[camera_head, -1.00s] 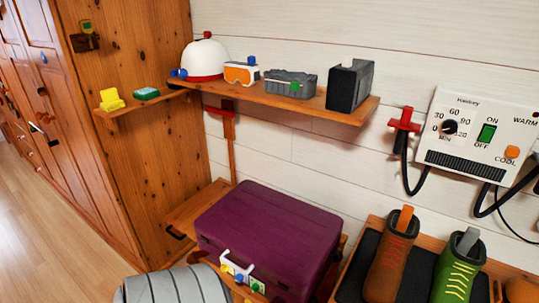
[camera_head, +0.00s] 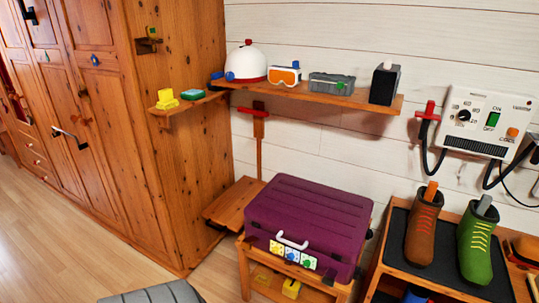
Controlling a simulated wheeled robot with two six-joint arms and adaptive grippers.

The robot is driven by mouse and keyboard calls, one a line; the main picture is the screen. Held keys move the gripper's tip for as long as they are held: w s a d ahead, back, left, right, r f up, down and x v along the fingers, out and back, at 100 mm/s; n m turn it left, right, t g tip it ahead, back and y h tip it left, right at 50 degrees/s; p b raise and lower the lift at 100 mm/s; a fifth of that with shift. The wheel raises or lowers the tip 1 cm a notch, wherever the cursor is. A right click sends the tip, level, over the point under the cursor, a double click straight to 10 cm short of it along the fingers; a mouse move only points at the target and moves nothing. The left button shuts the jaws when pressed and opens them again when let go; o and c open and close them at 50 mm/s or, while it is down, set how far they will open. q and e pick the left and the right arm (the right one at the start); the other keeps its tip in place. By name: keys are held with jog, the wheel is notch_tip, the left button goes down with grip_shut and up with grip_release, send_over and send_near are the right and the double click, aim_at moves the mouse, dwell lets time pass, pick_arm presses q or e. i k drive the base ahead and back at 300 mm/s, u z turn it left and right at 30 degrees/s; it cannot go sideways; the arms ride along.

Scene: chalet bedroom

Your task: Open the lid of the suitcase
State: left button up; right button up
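The purple suitcase (camera_head: 308,222) lies flat on a small wooden stand (camera_head: 247,266) against the white plank wall. Its lid is shut. A white handle (camera_head: 292,241) and a row of small panels with coloured knobs (camera_head: 293,255) in yellow, blue and green are on its front side. Neither of my grippers is in view. A grey ribbed part at the bottom edge, left of the stand, is cut off by the frame.
A wall shelf (camera_head: 306,92) with a helmet (camera_head: 247,63), orange goggles (camera_head: 283,75) and boxes hangs above the suitcase. A boot rack (camera_head: 440,286) with brown and green boots stands at right. A wooden wardrobe (camera_head: 110,120) stands at left. The floor (camera_head: 75,255) before it is clear.

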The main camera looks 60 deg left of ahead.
aim_at(329, 221)
jog(key=u, duration=1.5)
